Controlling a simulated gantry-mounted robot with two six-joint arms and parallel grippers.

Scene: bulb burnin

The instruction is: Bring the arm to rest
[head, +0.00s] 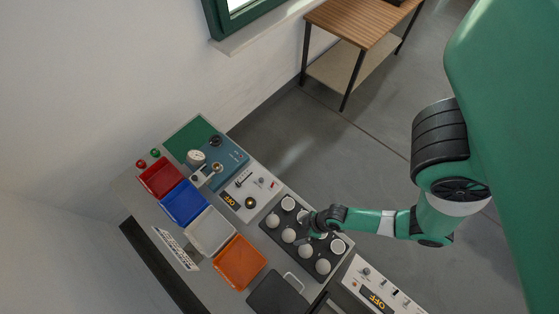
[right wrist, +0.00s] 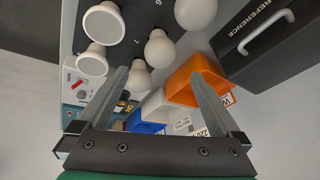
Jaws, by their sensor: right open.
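My right gripper (head: 306,238) is over the black bulb tray (head: 264,226) in the head view. In the right wrist view the right gripper (right wrist: 158,76) has its two fingers wide apart, with nothing held between them. Several white bulbs (head: 323,266) stand in the tray. Some also show beyond the fingers in the right wrist view, such as a round bulb (right wrist: 160,50) and a flat-faced one (right wrist: 103,22). The arm and gripper hide part of the tray in the head view. My left gripper is not in view.
Red (head: 160,178), blue (head: 184,204), white (head: 210,232) and orange bins (head: 240,262) line the bench. Panels reading OFF stand at the tray's upper left (head: 250,190) and lower right (head: 378,290). A dark case (head: 278,296) with a handle lies near. Open floor (head: 350,150) is beyond.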

